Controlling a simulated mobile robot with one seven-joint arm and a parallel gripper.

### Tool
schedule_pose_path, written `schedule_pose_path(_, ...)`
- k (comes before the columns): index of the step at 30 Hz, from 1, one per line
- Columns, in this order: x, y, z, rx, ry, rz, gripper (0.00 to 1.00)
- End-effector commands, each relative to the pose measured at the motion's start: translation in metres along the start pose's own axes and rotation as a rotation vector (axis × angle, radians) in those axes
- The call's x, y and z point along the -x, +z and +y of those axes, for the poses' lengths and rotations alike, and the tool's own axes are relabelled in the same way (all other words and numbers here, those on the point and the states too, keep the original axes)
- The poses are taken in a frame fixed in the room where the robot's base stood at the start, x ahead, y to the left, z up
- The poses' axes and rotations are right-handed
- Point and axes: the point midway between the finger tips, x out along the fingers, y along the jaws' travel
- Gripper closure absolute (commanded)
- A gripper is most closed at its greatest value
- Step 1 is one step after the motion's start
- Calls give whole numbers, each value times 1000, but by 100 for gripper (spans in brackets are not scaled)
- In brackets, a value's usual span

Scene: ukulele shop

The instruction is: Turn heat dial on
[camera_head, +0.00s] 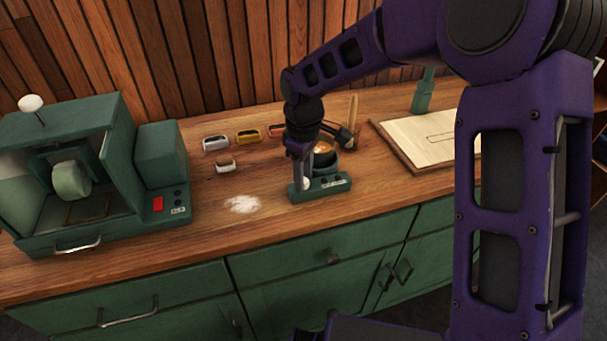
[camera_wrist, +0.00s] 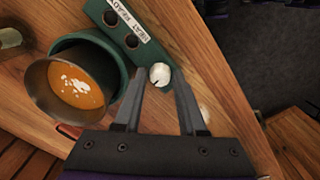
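The heat dial is a small white knob (camera_wrist: 159,75) on the green front panel of a glue pot (camera_wrist: 118,45), beside a label that reads "HEAT READY". The pot (camera_wrist: 77,85) holds orange-brown liquid with white flecks. In the head view the green pot base (camera_head: 320,188) stands near the counter's front edge, and the white dial (camera_head: 305,183) shows at its left end. My gripper (camera_wrist: 160,82) points at the panel with its two fingers apart, one on each side of the dial. I cannot tell whether the fingers touch it.
A green machine (camera_head: 70,185) with a red switch stands at the left. A white powder patch (camera_head: 242,204) is on the wooden counter (camera_head: 205,240). A board with paper (camera_head: 425,138) lies at the right.

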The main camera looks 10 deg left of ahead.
Motion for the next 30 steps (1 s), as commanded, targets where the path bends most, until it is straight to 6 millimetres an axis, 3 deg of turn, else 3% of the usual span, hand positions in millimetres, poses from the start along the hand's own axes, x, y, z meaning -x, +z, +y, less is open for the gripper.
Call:
schedule_pose_path(1, 0, 0, 0, 0, 0, 0, 71)
schedule_pose_path(6, 0, 0, 0, 0, 0, 0, 100)
schedule_pose_path(20, 0, 0, 0, -54, 1, 0, 100)
schedule_pose_path(30, 0, 0, 0, -298, 1, 0, 100)
